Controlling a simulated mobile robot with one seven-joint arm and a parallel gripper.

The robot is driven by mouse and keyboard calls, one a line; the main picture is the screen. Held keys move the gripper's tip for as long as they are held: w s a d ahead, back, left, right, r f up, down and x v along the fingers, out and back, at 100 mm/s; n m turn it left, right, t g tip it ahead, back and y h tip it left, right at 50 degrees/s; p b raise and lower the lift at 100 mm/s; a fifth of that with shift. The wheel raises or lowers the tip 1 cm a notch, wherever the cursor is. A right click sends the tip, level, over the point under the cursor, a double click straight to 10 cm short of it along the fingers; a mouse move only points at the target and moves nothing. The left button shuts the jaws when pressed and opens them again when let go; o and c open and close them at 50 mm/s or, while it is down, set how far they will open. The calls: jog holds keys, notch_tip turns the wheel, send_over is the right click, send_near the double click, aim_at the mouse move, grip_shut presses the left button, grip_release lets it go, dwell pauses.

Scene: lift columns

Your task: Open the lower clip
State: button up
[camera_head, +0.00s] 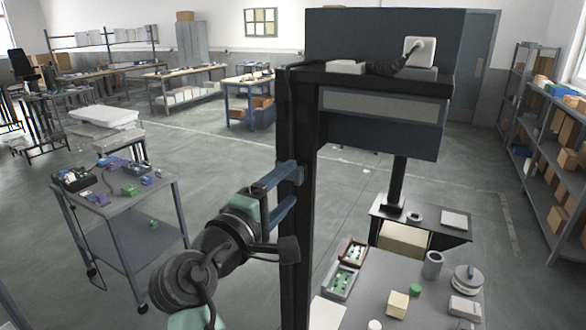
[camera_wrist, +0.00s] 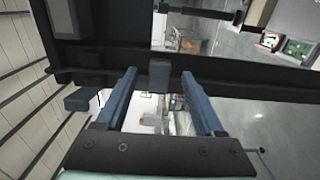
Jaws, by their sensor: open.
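A dark upright column (camera_head: 299,230) stands in front of me and carries a dark workstation frame. In the wrist view the column (camera_wrist: 235,83) crosses the picture as a dark beam. A small grey block (camera_wrist: 159,74), which looks like a clip, sits on this beam. My gripper (camera_wrist: 160,82) is open, with one blue finger on each side of the block; I cannot tell whether either finger touches it. In the head view my gripper (camera_head: 289,184) reaches the column's left side, and the block is not visible there. I cannot tell from its looks whether it is the lower clip.
Another dark grey block (camera_wrist: 82,98) shows left of my fingers in the wrist view. A workbench (camera_head: 400,275) with small boxes stands right of the column. A grey cart (camera_head: 130,205) with parts stands at the left. Open floor lies behind.

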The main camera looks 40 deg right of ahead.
jog(key=shift+p+x, duration=0.35)
jog(key=shift+x, duration=1.15)
jog(key=shift+c, duration=0.2)
grip_shut()
